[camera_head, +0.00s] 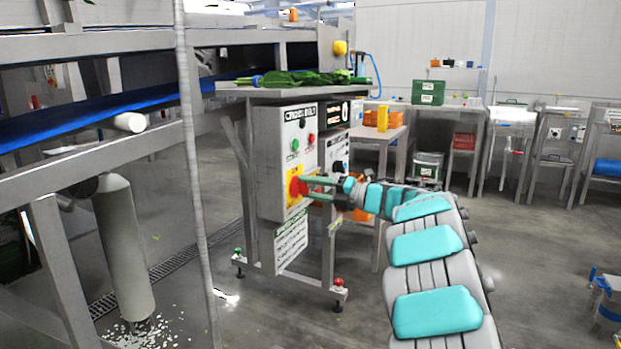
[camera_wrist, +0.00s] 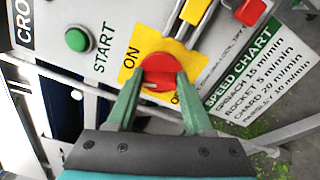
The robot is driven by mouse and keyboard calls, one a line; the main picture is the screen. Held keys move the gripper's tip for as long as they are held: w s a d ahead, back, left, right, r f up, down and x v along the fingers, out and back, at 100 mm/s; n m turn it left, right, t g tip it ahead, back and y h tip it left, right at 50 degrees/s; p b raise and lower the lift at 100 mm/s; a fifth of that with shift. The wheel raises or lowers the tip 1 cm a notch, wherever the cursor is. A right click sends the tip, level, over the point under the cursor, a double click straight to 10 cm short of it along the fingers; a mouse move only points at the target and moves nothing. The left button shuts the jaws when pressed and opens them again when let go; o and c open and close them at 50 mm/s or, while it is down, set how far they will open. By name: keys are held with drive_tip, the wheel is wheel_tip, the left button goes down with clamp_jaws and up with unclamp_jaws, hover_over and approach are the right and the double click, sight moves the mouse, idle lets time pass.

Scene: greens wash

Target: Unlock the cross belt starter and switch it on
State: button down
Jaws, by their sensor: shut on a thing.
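The cross belt starter (camera_head: 285,165) is a light grey box with "CROSS BELT" lettering. Its red rotary switch (camera_wrist: 160,71) sits on a yellow plate (camera_wrist: 131,72) marked ON, with a second label partly hidden. My gripper (camera_wrist: 158,84) is shut on the red switch, with a green finger on either side; in the head view it reaches the box front from the right. A green START button (camera_wrist: 78,39) is beside the plate. A yellow piece (camera_wrist: 194,11) and a red piece (camera_wrist: 250,11) show near the top; I cannot tell if either is a lock.
A white speed chart (camera_wrist: 250,75) is beside the switch plate. Leafy greens (camera_head: 300,79) lie on the surface above the box. A blue conveyor belt (camera_head: 70,122) runs at left. Side tables (camera_head: 555,150) line the back wall. Open floor (camera_head: 540,250) lies at right.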

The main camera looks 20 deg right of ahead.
drive_tip(key=shift+d+m+p, duration=0.1)
drive_tip(key=shift+m+p, duration=1.6)
drive_tip(key=shift+m, duration=0.2)
drive_tip(key=shift+c, duration=1.5)
unclamp_jaws()
drive_tip(key=shift+f, duration=0.1)
drive_tip(key=v, duration=0.7)
drive_tip(key=shift+s+d+b, duration=0.25)
drive_tip(key=shift+s+b, duration=0.05)
drive_tip(key=shift+b, duration=0.15)
